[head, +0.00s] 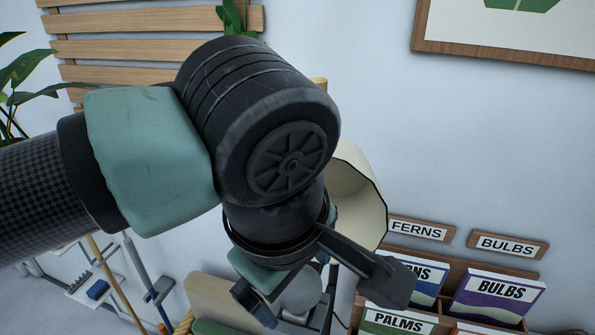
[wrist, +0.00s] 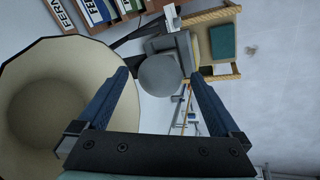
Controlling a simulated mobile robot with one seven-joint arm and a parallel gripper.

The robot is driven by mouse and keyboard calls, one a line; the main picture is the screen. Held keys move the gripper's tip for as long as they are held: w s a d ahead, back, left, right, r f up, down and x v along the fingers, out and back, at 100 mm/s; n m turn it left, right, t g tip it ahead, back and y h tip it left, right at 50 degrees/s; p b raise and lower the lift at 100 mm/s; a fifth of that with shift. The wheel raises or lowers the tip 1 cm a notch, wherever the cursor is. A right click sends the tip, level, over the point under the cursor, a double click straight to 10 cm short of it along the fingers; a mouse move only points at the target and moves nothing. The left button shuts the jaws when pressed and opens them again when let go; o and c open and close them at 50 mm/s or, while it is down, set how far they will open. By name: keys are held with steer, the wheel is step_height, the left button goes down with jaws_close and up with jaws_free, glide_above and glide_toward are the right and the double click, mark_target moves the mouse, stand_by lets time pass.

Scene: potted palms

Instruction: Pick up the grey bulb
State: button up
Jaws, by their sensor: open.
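A rounded grey shape, which looks like the grey bulb (wrist: 158,76), shows between and beyond my fingers in the wrist view. A darker grey blocky part lies right behind it. In the head view the grey bulb (head: 303,292) is partly hidden below my wrist. My gripper (wrist: 160,80) is open, with one blue finger on either side of the bulb in the picture. Nothing is held. I cannot tell how far the bulb is from the fingertips.
A large cream shade (wrist: 40,100) stands close to the left finger; it also shows behind my wrist in the head view (head: 358,190). A wooden rack of labelled packets (head: 445,268) stands at right.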

steer(key=shift+x, duration=1.1)
steer(key=shift+r, duration=0.1)
steer(key=shift+c, duration=0.9)
steer(key=c, duration=1.2)
steer(key=shift+r, duration=0.1)
steer(key=shift+c, duration=0.2)
